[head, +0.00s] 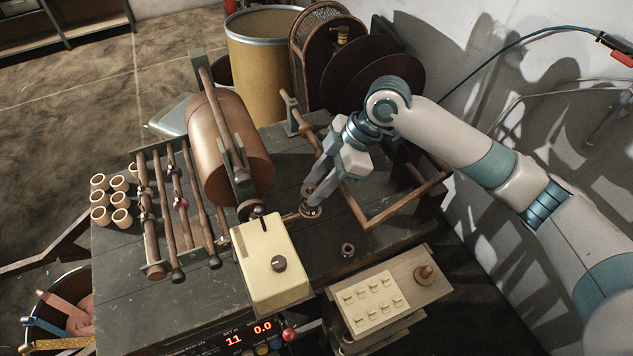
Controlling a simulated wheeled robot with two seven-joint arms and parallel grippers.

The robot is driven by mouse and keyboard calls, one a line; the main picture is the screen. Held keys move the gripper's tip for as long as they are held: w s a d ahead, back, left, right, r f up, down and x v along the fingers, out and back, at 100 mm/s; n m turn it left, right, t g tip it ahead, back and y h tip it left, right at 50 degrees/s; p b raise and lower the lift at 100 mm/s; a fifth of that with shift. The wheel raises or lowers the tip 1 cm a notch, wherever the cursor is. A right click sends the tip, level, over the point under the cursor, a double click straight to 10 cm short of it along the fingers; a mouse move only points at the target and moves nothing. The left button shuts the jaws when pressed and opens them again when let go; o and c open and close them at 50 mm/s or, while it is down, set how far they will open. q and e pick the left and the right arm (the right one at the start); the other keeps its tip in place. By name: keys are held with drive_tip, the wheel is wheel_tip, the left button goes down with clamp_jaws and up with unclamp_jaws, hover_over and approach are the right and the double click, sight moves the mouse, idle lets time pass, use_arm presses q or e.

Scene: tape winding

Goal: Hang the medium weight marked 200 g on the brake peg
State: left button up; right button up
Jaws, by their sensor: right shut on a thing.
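My right gripper (311,196) reaches down from the right to the table, just right of the cream box. It is shut on a small dark round weight (311,211) with a coppery ring. Its mark is too small to read, and the fingers partly cover it. A short brown rod (291,217) runs from beside the cream box toward this weight; I cannot tell whether this is the brake peg or whether they touch. Another small round weight (347,250) sits on the table, nearer the front. My left gripper is out of view.
The cream box (272,262) with a knob and a large copper roll (230,150) stand left of the gripper. A wooden frame (385,214) lies to the right. A button panel (376,304) is at the front. Rods and several rings (122,218) fill the left side.

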idle(0.3)
drive_tip(key=o, duration=1.3)
drive_tip(key=shift+d, duration=0.1)
drive_tip(key=shift+d+r+b, duration=0.25)
drive_tip(key=shift+r+b, duration=0.05)
drive_tip(key=shift+r, duration=0.15)
drive_tip(key=b+v, duration=0.4)
drive_tip(key=v, duration=1.2)
drive_tip(key=shift+r, duration=0.15)
drive_tip(key=shift+s, duration=0.15)
